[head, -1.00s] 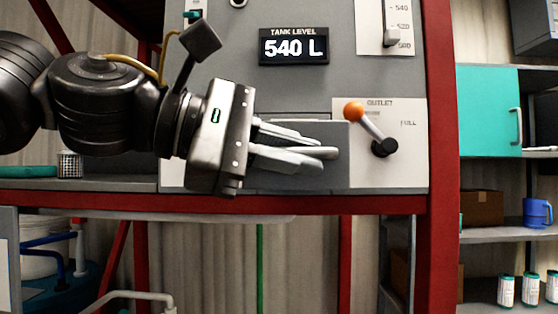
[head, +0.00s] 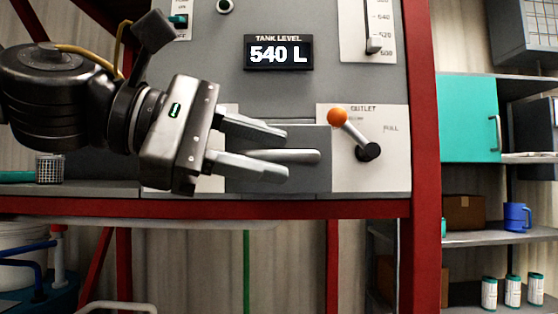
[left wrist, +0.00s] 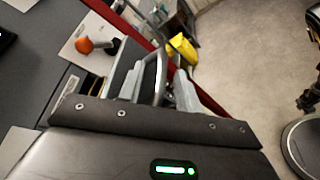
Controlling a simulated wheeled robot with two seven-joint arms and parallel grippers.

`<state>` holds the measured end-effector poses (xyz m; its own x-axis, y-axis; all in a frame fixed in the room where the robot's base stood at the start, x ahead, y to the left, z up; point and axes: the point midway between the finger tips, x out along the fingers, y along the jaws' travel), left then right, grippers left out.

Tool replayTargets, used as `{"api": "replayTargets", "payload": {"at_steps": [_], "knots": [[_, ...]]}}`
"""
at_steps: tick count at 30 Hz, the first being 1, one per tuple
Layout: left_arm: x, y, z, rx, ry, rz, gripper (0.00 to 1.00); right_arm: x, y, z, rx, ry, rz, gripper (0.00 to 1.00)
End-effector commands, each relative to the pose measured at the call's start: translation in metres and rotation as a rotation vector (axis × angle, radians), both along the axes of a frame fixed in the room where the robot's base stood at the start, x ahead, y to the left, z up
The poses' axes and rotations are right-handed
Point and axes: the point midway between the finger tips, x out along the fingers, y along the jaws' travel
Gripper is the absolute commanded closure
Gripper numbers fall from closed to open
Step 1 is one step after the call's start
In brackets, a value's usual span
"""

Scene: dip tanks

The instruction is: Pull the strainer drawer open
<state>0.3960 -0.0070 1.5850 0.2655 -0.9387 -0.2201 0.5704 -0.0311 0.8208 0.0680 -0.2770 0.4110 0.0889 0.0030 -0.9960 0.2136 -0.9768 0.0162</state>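The strainer drawer (head: 312,180) is a grey box front low on the tank panel, with a pale horizontal bar handle (head: 305,156). It stands out from the panel: its front overlaps the outlet plate, and the left wrist view shows a gap behind the drawer front (left wrist: 126,62). My left gripper (head: 286,151) is open, with one finger above and one below the handle, both apart from it in the head view. The left wrist view also shows the handle (left wrist: 159,75) between the spread fingers. My right gripper is not in view.
The outlet lever (head: 353,135) with an orange knob is just right of the drawer. A level display (head: 278,53) reads 540 L above. A red frame post (head: 423,120) stands at the right, before shelves holding a blue mug (head: 517,216) and several canisters.

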Motion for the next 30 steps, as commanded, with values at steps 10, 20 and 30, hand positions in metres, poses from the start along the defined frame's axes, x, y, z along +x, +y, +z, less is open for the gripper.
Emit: {"api": "replayTargets", "payload": {"at_steps": [10,20,30], "knots": [[-0.018,0.064,0.013,-0.004,0.000,0.002,0.66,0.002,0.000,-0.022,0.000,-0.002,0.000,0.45],[-0.024,0.082,0.019,-0.001,0.000,-0.001,0.66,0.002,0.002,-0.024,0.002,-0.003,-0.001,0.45],[-0.024,0.081,0.019,-0.001,0.000,-0.001,0.66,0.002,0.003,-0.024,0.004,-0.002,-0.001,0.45]]}}
